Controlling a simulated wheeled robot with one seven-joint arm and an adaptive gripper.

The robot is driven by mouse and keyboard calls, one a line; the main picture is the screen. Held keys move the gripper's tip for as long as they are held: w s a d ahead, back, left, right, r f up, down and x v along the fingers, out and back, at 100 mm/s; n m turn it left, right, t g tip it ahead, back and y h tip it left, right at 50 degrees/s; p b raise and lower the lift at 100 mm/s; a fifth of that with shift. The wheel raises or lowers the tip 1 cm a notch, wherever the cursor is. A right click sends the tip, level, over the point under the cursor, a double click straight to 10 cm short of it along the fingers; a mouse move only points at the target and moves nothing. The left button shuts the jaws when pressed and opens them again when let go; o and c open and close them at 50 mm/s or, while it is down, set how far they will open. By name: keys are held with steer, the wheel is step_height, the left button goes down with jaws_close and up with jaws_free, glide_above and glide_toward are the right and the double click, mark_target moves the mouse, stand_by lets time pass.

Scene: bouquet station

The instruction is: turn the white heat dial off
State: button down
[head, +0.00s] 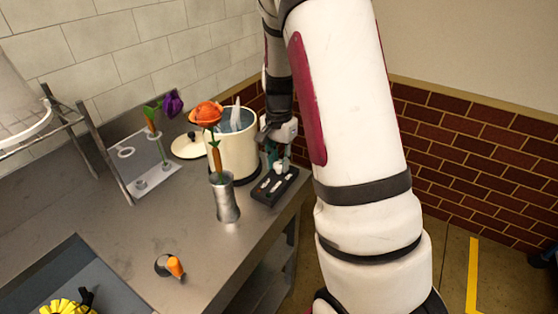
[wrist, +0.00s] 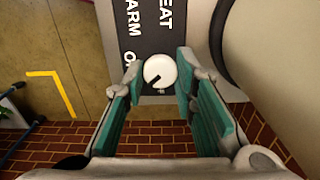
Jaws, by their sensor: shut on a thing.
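The white heat dial (wrist: 160,71) sits on a black control panel (wrist: 143,38) with white lettering. Its short dark mark points toward the lower left in the wrist view. My gripper (wrist: 160,78) has its teal fingers on both sides of the dial and is shut on it. The lettering is partly cut off: "EAT", "ARM" and an "O" show, the rest hidden by a finger. In the head view the panel (head: 264,198) lies at the counter's right edge, with my gripper (head: 274,162) reaching down at its far end; the dial there is hidden.
A cream pot (head: 232,158) stands close beside the panel. A metal vase (head: 227,200) with an orange flower (head: 206,113) stands in front of it. A pot lid (head: 188,146), a flower rack (head: 150,182) and an orange-and-black object (head: 172,266) are farther left.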

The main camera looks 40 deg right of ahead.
mark_target(278, 164)
steer(key=n, duration=0.5)
steer(key=shift+n, duration=0.3)
steer(key=shift+n+p, duration=0.45)
steer(key=shift+n, duration=1.35)
steer(key=c, duration=1.3)
jaws_free()
step_height(278, 164, up, 12)
